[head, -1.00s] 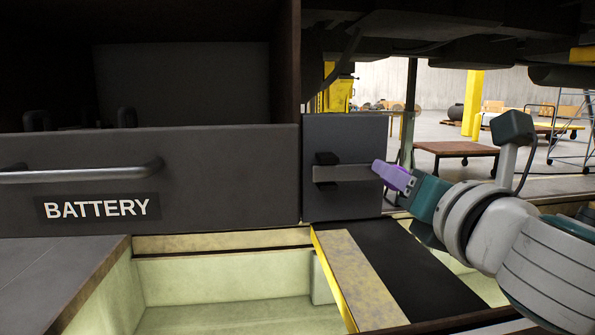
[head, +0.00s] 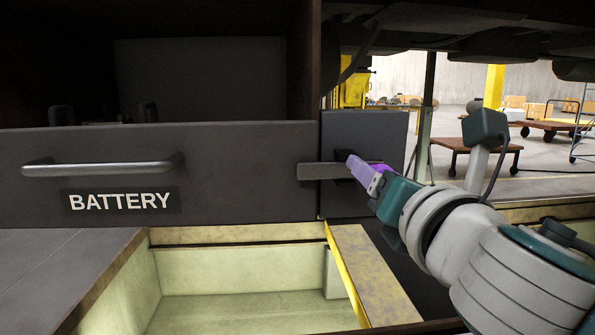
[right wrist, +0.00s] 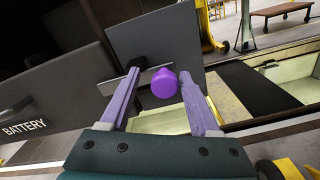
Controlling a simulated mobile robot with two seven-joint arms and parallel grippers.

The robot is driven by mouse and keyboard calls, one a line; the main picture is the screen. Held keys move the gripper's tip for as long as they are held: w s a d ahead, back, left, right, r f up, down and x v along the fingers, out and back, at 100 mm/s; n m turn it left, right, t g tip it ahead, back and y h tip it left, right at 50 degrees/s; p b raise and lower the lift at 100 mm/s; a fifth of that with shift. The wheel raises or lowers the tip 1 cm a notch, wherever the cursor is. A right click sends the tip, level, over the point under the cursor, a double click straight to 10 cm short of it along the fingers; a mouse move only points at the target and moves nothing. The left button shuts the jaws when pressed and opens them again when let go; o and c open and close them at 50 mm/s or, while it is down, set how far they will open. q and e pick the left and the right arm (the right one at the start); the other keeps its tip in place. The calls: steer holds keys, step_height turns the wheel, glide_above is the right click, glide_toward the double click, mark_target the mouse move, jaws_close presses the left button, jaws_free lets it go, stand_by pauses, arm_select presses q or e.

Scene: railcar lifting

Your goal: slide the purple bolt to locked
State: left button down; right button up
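The bolt is a flat grey bar (head: 312,171) that lies across the seam between the dark side panel (head: 392,135) and the BATTERY drawer front (head: 240,150). Its left end overlaps the drawer front. The bolt's round purple knob (right wrist: 164,85) shows in the right wrist view between the two lavender fingers. My right gripper (head: 364,170) is at the panel with its fingers apart around the knob. The right finger is close to the knob and a gap shows on the left; contact is unclear. In the head view the fingers hide much of the knob. My left gripper is out of view.
The drawer has a metal handle (head: 105,165) at left. Below is an open, lit pit (head: 245,270) with a yellow-edged plank (head: 375,275) beside it. Dark undercarriage hangs above at right. Brown carts (head: 470,147) stand on the floor behind.

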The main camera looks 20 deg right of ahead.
steer(key=v, duration=1)
steer(key=shift+b, duration=0.3)
